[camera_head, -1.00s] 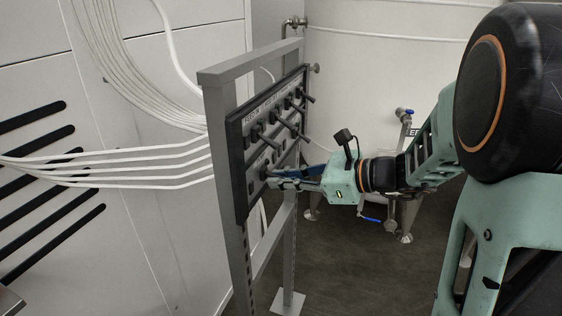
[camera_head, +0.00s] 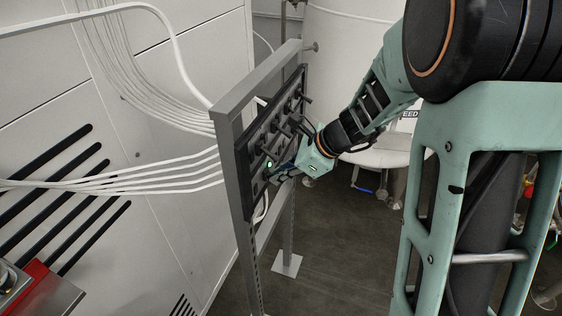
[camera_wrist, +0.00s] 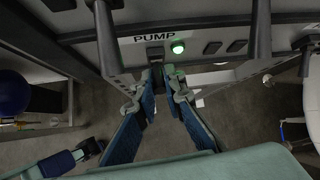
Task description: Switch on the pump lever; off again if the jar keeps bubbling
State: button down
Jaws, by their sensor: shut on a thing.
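The pump lever (camera_wrist: 155,66) is a dark handle on the panel under the PUMP label (camera_wrist: 154,37), mostly hidden between the fingertips. My gripper (camera_wrist: 160,78) is shut on it, with a blue pad on each side. A round lamp (camera_wrist: 178,47) beside the lever glows green, and it also shows in the head view (camera_head: 269,163). In the head view my gripper (camera_head: 273,173) reaches the low part of the black panel (camera_head: 246,188) from the right. I cannot make out the jar in either view.
Other black lever handles (camera_head: 283,128) stick out above my gripper. A grey metal frame (camera_head: 228,140) carries the panel. White pipes (camera_head: 150,171) run along the wall at left. A white tank (camera_head: 350,60) stands behind. A red-edged box (camera_head: 35,290) sits at the lower left.

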jog(key=shift+r+h+p, duration=0.1)
jog(key=shift+h+p, duration=0.4)
jog(key=shift+p, duration=0.7)
jog(key=c, duration=2)
grip_release()
jog(key=shift+a, duration=0.1)
jog(key=shift+r, duration=0.1)
jog(key=v, duration=1.2)
jog(key=shift+w, duration=0.15)
jog(key=shift+w, duration=0.1)
